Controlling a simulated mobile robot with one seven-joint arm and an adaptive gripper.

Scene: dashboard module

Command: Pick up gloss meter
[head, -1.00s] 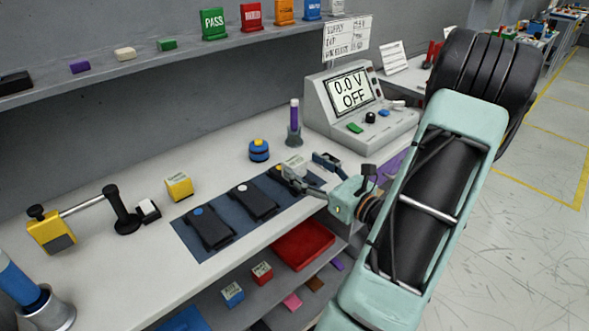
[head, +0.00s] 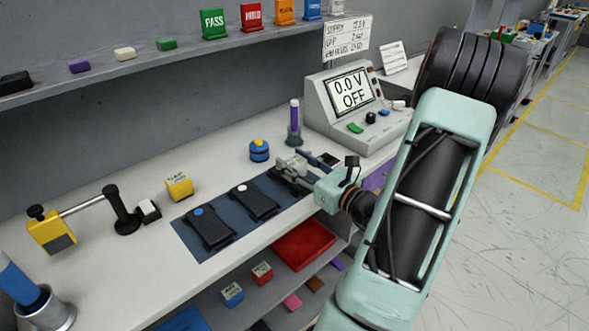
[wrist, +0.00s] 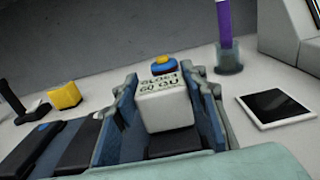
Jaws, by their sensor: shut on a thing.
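The gloss meter is a white block with dark lettering reading "GLOSS 60 GU"; it shows in the wrist view (wrist: 166,106) between my fingers. My gripper (head: 291,166) is at the right end of the blue mat in the head view, low over a dark module. In the wrist view my gripper (wrist: 163,112) has a blue-padded finger on each side of the block, and it is shut on it. The block sits upright, just over or on the black module (wrist: 173,142).
Two black modules (head: 211,229) (head: 255,201) lie on the blue mat (head: 196,248). A yellow block (head: 179,188), a blue-yellow button (head: 259,150) and a purple tube in a holder (head: 294,122) stand behind. The power supply (head: 350,108) is at the back right.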

